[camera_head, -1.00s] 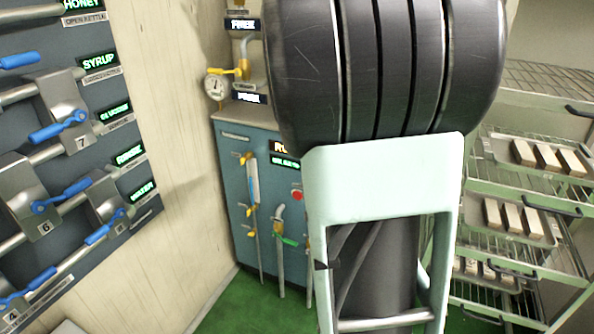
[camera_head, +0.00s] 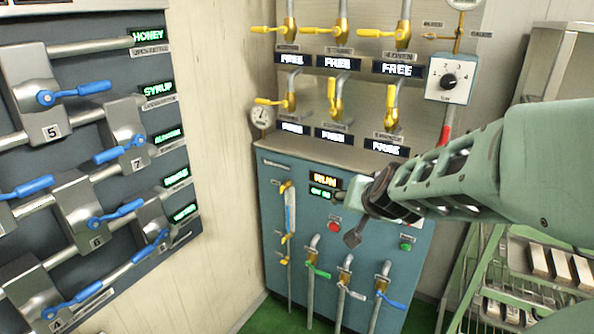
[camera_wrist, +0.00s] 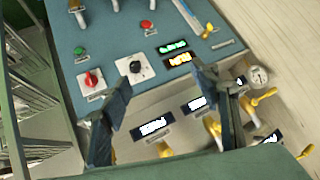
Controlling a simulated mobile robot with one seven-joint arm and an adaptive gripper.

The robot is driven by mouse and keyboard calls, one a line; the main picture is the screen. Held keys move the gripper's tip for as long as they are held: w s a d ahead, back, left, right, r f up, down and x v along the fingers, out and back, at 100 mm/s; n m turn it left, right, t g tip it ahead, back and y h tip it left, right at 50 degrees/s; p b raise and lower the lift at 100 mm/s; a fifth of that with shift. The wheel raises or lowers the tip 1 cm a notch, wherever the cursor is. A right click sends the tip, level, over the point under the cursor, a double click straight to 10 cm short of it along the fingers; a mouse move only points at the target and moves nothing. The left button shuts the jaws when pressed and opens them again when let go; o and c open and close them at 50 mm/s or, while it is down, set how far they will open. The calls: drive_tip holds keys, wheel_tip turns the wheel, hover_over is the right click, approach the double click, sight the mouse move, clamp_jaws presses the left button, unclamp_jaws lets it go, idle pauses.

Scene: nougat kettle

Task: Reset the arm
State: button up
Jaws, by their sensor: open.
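My gripper (camera_head: 352,212) reaches in from the right in the head view, with my pale green arm behind it. It is in front of the blue cabinet (camera_head: 268,215). In the wrist view my gripper (camera_wrist: 163,88) shows two dark fingers spread apart, with nothing between them. Beyond them are the cabinet's panel, a black dial (camera_wrist: 137,67), a red knob (camera_wrist: 92,79) and lit displays. I cannot tell how far the fingertips are from the panel.
A board with blue-handled valves (camera_head: 85,190) stands at the left. Yellow-handled valves (camera_head: 340,35) and displays reading FREE are above the cabinet. Below the displays are a red button (camera_head: 334,227) and pipes with coloured handles. A rack with trays of pale bars (camera_head: 540,262) stands at the right.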

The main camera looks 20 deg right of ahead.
drive_tip(key=shift+s+a+r+y, duration=0.1)
drive_tip(key=shift+a+r+y, duration=0.2)
drive_tip(key=shift+a+r, duration=0.35)
drive_tip(key=s+a+r+n+g+y, duration=0.15)
drive_tip(key=s+a+n+y, duration=0.4)
drive_tip(key=a, duration=0.85)
drive_tip(key=s+a+n+g+h, duration=0.1)
drive_tip(key=s+a+h, duration=0.1)
drive_tip(key=s, duration=0.4)
drive_tip(key=s+a+n+g+h, duration=0.1)
drive_tip(key=s+a+g, duration=0.15)
drive_tip(key=s, duration=0.45)
wheel_tip(320, 180, up, 12)
drive_tip(key=p, duration=1.3)
drive_tip(key=shift+w+t, duration=0.3)
drive_tip(key=shift+t, duration=0.1)
drive_tip(key=shift+a, duration=0.1)
